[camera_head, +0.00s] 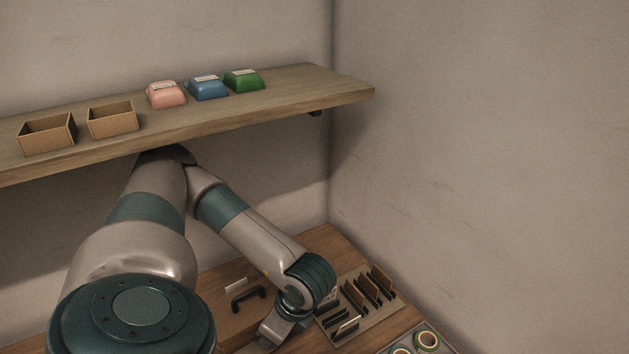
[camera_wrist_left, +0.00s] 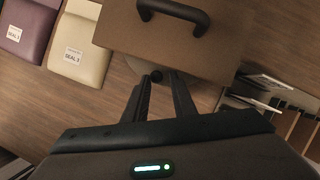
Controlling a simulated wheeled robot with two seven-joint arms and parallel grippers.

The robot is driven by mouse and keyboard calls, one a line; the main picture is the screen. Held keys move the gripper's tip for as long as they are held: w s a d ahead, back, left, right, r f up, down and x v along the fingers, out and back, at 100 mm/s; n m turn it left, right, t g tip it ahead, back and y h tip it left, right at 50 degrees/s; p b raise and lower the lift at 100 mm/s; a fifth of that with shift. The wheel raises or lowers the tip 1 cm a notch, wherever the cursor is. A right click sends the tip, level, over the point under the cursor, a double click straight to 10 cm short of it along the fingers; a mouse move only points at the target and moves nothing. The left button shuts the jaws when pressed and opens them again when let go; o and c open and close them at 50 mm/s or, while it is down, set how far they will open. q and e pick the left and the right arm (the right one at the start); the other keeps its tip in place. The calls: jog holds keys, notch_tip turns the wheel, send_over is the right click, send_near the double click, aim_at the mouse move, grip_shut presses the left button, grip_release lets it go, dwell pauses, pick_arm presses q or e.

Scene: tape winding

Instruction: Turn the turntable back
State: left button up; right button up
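A brown box with a black handle (camera_head: 232,306) stands on the wooden table. In the left wrist view, the box (camera_wrist_left: 190,52) fills the upper middle, its handle at the top edge. A dark rounded part (camera_wrist_left: 143,66) shows at the box's lower edge, partly behind my fingers. I cannot tell whether it belongs to the turntable, and no turntable disc shows clearly. My left gripper (camera_head: 272,334) is low beside the box in the head view. In its wrist view, the left gripper's fingertips (camera_wrist_left: 164,77) are a small gap apart with nothing seen between them. My right gripper is not in view.
A rack with dark and brown upright plates (camera_head: 365,297) stands right of the box, with tape rolls (camera_head: 426,340) in front. The shelf (camera_head: 300,88) above holds open boxes and coloured bins.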

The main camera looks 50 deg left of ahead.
pick_arm(q)
jog(key=w+d+r+b, duration=0.2)
jog(key=w+d, duration=0.3)
jog(key=d, duration=0.6)
jog(key=shift+d, duration=0.4)
jog(key=shift+s, duration=0.1)
dwell(0.4)
